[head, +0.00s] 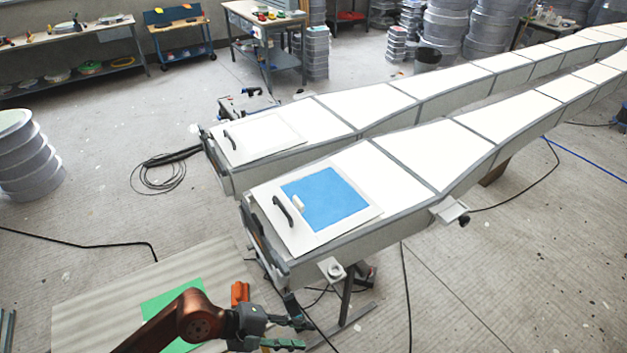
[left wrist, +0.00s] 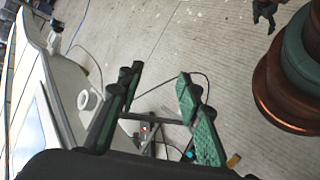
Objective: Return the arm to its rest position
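My left arm comes in at the bottom of the head view, low beside the near mould. My left gripper (head: 296,331) is in front of the mould's near end, with its fingers apart and nothing between them. The left wrist view also shows the left gripper (left wrist: 160,105) with its two green-padded fingers spread and empty over the floor. A small dark claw-like shape (left wrist: 265,12) at the top of that view looks like my right gripper, too small to read its state. The head view does not show my right arm.
The near long mould (head: 408,163) bears a white plate with a blue sheet (head: 326,198) and a dark handle. A bracket sticks out from its side. A green sheet (head: 172,303) lies on a board under my left arm. Cables cross the floor. Open floor lies at right.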

